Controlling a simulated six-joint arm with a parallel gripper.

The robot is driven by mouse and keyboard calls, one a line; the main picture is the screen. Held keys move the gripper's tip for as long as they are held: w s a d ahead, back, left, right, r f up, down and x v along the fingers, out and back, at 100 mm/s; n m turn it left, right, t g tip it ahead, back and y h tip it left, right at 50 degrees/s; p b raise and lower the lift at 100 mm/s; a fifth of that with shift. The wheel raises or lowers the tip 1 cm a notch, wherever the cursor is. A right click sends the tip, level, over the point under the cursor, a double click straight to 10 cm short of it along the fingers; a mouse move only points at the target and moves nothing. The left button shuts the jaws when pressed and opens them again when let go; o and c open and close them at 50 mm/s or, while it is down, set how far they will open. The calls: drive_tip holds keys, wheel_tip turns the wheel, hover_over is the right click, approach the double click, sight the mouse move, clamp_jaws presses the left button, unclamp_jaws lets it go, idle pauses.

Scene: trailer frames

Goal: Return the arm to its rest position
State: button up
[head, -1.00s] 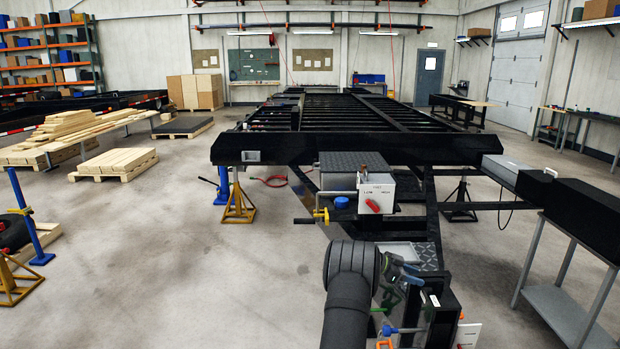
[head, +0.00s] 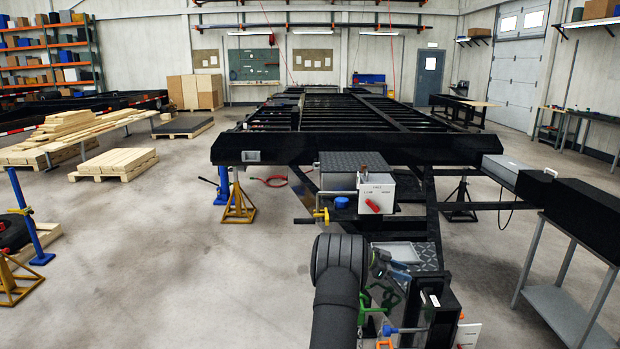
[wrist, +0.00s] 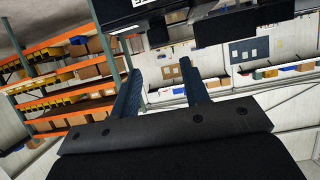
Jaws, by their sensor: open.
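My arm rises at the bottom centre of the head view, in front of the trailer's drawbar. My gripper (wrist: 160,85) shows in the wrist view as two dark blue fingers standing wide apart, with nothing between them. In the head view the fingers are small and largely hidden behind my arm's dark round joint. The black trailer frame (head: 350,150) stands beyond my arm. On its drawbar sits a white box (head: 377,190) with a red handle on its front.
Close on the right of my arm is a black upright block (head: 440,310) with coloured tools and hooks. A grey metal stand (head: 570,305) carries a black beam at the right. The concrete floor (head: 170,270) at the left is open.

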sight(426, 281)
drive_tip(key=x, duration=1)
drive_tip(key=shift+a+f, duration=0.1)
drive_tip(key=shift+s+a+n+t, duration=0.1)
drive_tip(key=shift+s+n+t, duration=0.05)
drive_tip(key=shift+n+t, duration=0.15)
drive_tip(key=shift+s+n+t, duration=0.3)
drive_tip(key=shift+n+t, duration=0.3)
drive_tip(key=shift+t, duration=0.1)
drive_tip(key=shift+t, duration=0.3)
